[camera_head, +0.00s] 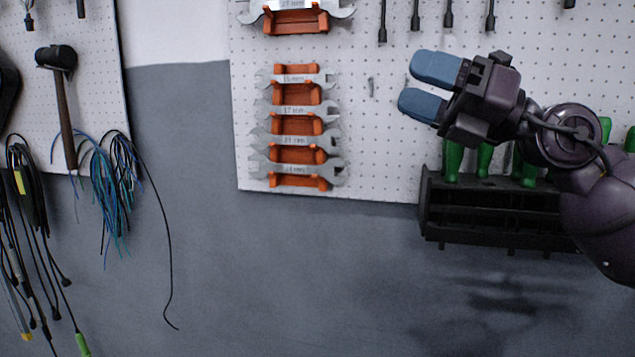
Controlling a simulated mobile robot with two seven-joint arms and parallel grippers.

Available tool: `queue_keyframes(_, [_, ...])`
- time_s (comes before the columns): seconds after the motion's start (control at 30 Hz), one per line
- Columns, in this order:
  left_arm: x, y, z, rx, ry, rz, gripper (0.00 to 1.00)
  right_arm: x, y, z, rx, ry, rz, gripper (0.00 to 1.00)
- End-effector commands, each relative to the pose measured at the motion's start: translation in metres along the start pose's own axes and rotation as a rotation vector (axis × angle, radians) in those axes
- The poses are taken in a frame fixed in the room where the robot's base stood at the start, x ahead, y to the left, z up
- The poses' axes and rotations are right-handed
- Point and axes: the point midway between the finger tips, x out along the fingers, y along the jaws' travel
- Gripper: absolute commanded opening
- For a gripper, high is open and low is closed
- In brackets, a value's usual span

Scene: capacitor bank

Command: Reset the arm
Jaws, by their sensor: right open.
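My right gripper (422,87) is in the upper right of the head view, its two blue fingertips pointing left. It is open, with a narrow gap between the fingers and nothing seen in it. The dark purple right arm (597,210) comes in from the right edge and is bent, in front of the pegboard. My left gripper and left arm are not in view.
A white pegboard (385,150) carries an orange rack (298,125) of wrenches. A black holder (490,215) with green-handled tools sits partly behind my right arm. A hammer (62,100) and cables (115,190) hang at left. The grey wall (280,280) below is clear.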

Motion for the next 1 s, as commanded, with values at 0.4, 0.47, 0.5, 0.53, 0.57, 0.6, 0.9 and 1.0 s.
queue_keyframes(0.4, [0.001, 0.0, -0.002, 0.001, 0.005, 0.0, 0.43, -0.087, -0.084, -0.042, 0.61, -0.629, 0.17, 0.6])
queue_keyframes(0.47, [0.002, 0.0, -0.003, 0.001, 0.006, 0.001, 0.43, -0.106, -0.101, -0.051, 0.693, -0.738, 0.159, 0.6])
queue_keyframes(0.5, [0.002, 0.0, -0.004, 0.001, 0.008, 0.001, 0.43, -0.119, -0.112, -0.058, 0.748, -0.81, 0.149, 0.6])
queue_keyframes(0.53, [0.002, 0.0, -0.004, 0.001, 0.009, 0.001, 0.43, -0.13, -0.12, -0.064, 0.787, -0.866, 0.137, 0.6])
queue_keyframes(0.57, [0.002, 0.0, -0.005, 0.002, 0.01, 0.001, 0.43, -0.14, -0.129, -0.07, 0.828, -0.921, 0.124, 0.6])
queue_keyframes(0.6, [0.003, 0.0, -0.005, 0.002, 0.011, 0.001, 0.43, -0.154, -0.14, -0.08, 0.882, -0.995, 0.103, 0.6])
queue_keyframes(0.9, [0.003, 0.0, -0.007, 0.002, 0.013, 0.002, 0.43, -0.264, -0.206, -0.192, 1.261, -1.543, -0.174, 0.6])
queue_keyframes(1.0, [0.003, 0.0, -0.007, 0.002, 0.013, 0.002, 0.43, -0.298, -0.216, -0.243, 1.379, -1.711, -0.309, 0.6])
